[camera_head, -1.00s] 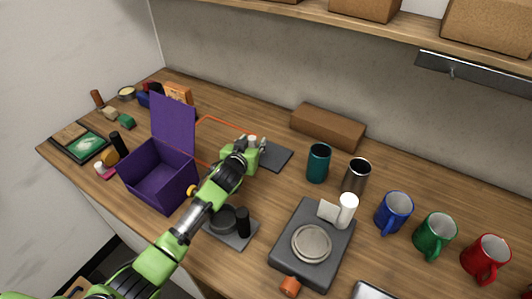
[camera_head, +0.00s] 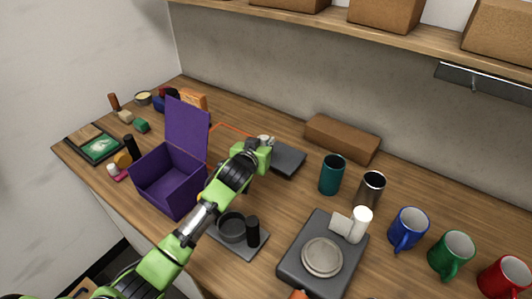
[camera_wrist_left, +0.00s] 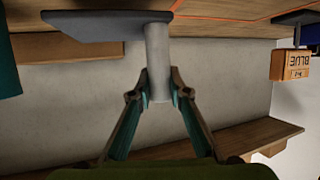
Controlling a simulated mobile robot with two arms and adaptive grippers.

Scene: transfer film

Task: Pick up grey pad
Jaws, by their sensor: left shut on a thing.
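The dark grey pad (camera_head: 288,161) is at the back middle of the wooden counter, partly hidden by my left gripper in the head view. In the left wrist view the pad (camera_wrist_left: 95,23) shows as a flat plate with a light grey upright post (camera_wrist_left: 157,60) on it. My left gripper (camera_head: 264,143) is over the pad's left part. Its fingers (camera_wrist_left: 158,92) are shut on the post, one on each side. I cannot tell for sure whether the pad touches the counter. My right gripper is not in view.
An open purple box (camera_head: 168,183) stands left of my arm. An orange outline (camera_head: 232,127) runs behind it. A brown block (camera_head: 342,138), a teal cup (camera_head: 332,175) and a steel cup (camera_head: 369,189) stand to the right. A scale (camera_head: 293,252) is nearer the front.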

